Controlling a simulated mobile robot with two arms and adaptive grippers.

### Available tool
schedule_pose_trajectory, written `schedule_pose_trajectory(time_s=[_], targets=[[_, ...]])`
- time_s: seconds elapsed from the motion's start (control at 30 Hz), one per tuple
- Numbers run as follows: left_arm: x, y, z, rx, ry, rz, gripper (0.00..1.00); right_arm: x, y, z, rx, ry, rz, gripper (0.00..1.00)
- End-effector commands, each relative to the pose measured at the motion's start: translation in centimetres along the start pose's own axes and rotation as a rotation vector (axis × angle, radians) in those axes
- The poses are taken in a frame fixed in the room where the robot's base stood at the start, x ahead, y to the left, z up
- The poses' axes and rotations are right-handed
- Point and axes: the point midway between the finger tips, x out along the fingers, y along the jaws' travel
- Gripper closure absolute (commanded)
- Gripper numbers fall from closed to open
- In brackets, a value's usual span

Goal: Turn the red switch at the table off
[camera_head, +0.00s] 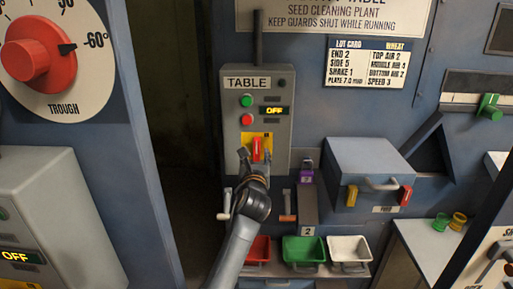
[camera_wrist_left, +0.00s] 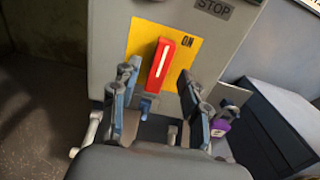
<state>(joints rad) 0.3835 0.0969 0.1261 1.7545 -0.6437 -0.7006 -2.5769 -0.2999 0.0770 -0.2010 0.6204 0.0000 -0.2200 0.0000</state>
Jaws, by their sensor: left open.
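The red switch (camera_head: 257,148) sits on a yellow plate at the bottom of the grey box marked TABLE (camera_head: 285,95). Its handle stands upright. In the left wrist view the red switch (camera_wrist_left: 161,64) shows a white line along it, with "ON" printed at the plate's upper right. The box's small display (camera_head: 278,111) reads OFF. My left gripper (camera_head: 256,158) is just in front of and below the switch. Its fingers (camera_wrist_left: 155,95) are open, one on each side of the handle's lower part, with gaps visible. My right gripper is not in view.
A purple padlock (camera_head: 306,175) hangs right of the box. Below are red, green (camera_head: 304,250) and white (camera_head: 349,250) bins. A feed box (camera_head: 368,165) with yellow and red clips juts out at right. A blue panel with a TROUGH dial (camera_head: 45,55) stands at left.

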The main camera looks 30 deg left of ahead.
Motion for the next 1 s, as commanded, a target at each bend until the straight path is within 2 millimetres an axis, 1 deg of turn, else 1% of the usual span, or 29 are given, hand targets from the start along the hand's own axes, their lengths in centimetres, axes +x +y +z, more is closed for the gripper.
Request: schedule_pose_trajectory(time_s=[0.03,0.1,0.23,0.4,0.63,0.7,0.77,0.8,0.87,1.0], targets=[[0.9,0.0,0.1,-0.002,0.002,0.000,0.55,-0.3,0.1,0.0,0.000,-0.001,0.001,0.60],[1.8,0.0,0.1,-0.002,0.001,0.001,0.55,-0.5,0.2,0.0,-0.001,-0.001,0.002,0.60],[2.9,-0.1,0.0,-0.001,0.001,0.000,0.55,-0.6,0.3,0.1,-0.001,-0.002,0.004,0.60],[3.5,-0.1,-0.1,-0.001,0.001,-0.001,0.55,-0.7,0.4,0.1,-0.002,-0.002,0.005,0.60],[3.5,0.0,-0.1,-0.001,0.001,-0.001,0.55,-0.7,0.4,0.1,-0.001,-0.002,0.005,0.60],[3.5,0.0,-0.1,-0.001,0.001,-0.001,0.69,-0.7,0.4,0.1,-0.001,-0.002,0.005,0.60],[3.5,-0.1,-0.1,-0.001,0.001,-0.001,0.81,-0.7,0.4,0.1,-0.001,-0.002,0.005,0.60],[3.5,-0.1,-0.1,-0.001,0.001,-0.001,0.89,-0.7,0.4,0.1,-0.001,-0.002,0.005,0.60],[3.5,-0.1,-0.1,-0.001,0.001,-0.001,1.00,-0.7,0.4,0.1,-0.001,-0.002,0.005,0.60],[3.5,-0.1,-0.1,-0.002,0.001,-0.001,1.00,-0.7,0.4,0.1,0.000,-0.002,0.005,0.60]])
